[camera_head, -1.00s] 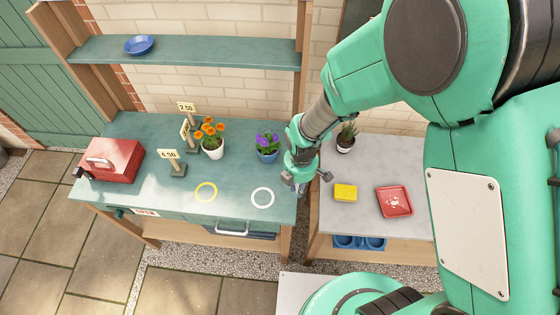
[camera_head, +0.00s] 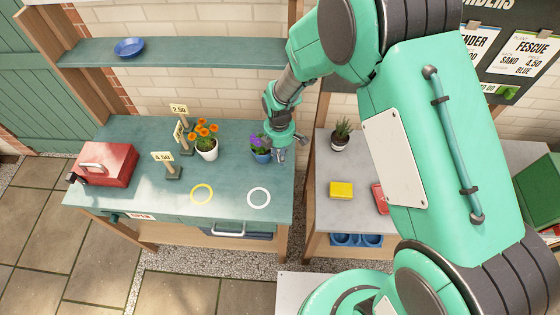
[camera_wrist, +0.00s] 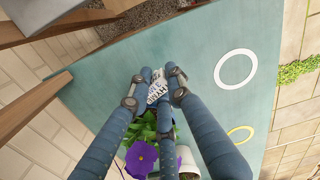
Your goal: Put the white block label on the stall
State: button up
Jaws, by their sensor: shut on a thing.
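My gripper (camera_head: 279,148) is over the right end of the green stall (camera_head: 225,180), just right of the purple-flowered pot (camera_head: 260,156). In the wrist view its fingers (camera_wrist: 157,88) are shut on a small white block label (camera_wrist: 156,90) with dark lettering. The fingers partly cover the label, and in the head view it is too small to make out. The purple flower (camera_wrist: 142,158) shows below the fingers in the wrist view. A white ring (camera_head: 258,198) and a yellow ring (camera_head: 202,194) lie on the stall's front part, clear of objects.
Price signs (camera_head: 163,158) on stands and an orange-flowered pot (camera_head: 207,150) stand left of the gripper. A red box (camera_head: 105,165) sits at the far left.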

jog(key=shift+f, duration=1.75)
jog(key=shift+f, duration=0.15)
jog(key=o, duration=0.9)
jog(key=shift+c, duration=0.2)
notch_tip(320, 180, up, 12)
jog(key=shift+w+r, duration=0.1)
jog(key=shift+r, duration=0.05)
